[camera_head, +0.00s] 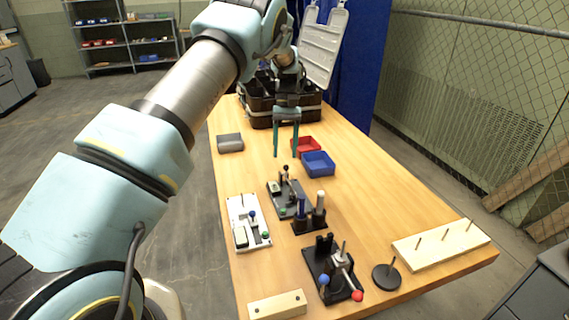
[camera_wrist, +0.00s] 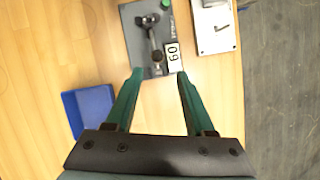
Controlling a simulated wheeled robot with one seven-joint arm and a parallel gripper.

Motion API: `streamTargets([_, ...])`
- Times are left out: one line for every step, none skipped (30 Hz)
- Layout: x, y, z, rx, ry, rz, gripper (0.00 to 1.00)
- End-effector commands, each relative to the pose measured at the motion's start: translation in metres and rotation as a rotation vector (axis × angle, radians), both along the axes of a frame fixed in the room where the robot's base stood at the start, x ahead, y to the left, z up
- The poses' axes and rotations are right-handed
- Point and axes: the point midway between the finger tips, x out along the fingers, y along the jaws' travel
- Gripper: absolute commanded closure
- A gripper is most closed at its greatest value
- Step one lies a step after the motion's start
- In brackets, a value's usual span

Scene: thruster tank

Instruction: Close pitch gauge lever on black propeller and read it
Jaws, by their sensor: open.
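A grey-based gauge device (camera_head: 290,193) stands mid-table, with upright dark parts and a small pale display (camera_head: 273,187). In the wrist view its grey plate (camera_wrist: 134,40) carries a dark lever-like part (camera_wrist: 154,42) and the display (camera_wrist: 173,57), whose digits lie sideways and look like 60 or 09. Which part is the black propeller, I cannot tell. My gripper (camera_head: 286,150) points down beyond the device in the head view.
A blue bin (camera_head: 318,164) and a red bin (camera_head: 306,145) stand right of my gripper. A white plate fixture (camera_head: 246,222), a black fixture (camera_head: 331,268) and a pegged wooden board (camera_head: 440,244) lie nearer. A dark case (camera_head: 257,108) stands behind.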

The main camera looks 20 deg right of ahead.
Motion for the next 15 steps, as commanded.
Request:
streamTargets([0.005, -0.003, 0.007, -0.003, -0.004, 0.000, 0.46])
streamTargets([0.007, -0.004, 0.013, -0.003, -0.004, 0.000, 0.46])
streamTargets([0.010, -0.006, 0.020, -0.002, -0.003, 0.000, 0.46])
streamTargets([0.011, -0.007, 0.025, -0.002, -0.003, 0.000, 0.46])
streamTargets([0.013, -0.008, 0.030, -0.002, -0.003, 0.000, 0.46])
streamTargets([0.015, -0.009, 0.036, -0.002, -0.002, 0.000, 0.46])
streamTargets([0.017, -0.010, 0.040, -0.002, -0.002, 0.000, 0.46])
streamTargets([0.018, -0.011, 0.044, -0.002, -0.002, 0.000, 0.46])
streamTargets([0.019, -0.012, 0.048, -0.002, -0.002, 0.000, 0.46])
streamTargets([0.020, -0.012, 0.051, -0.001, -0.001, 0.000, 0.46])
streamTargets([0.020, -0.013, 0.053, -0.001, -0.001, 0.000, 0.46])
streamTargets([0.021, -0.013, 0.055, 0.000, -0.001, 0.000, 0.46])
streamTargets([0.021, -0.013, 0.057, 0.000, 0.000, 0.000, 0.46])
streamTargets([0.021, -0.013, 0.058, 0.000, 0.000, 0.000, 0.46])
streamTargets([0.022, -0.013, 0.059, 0.000, 0.000, 0.000, 0.46])
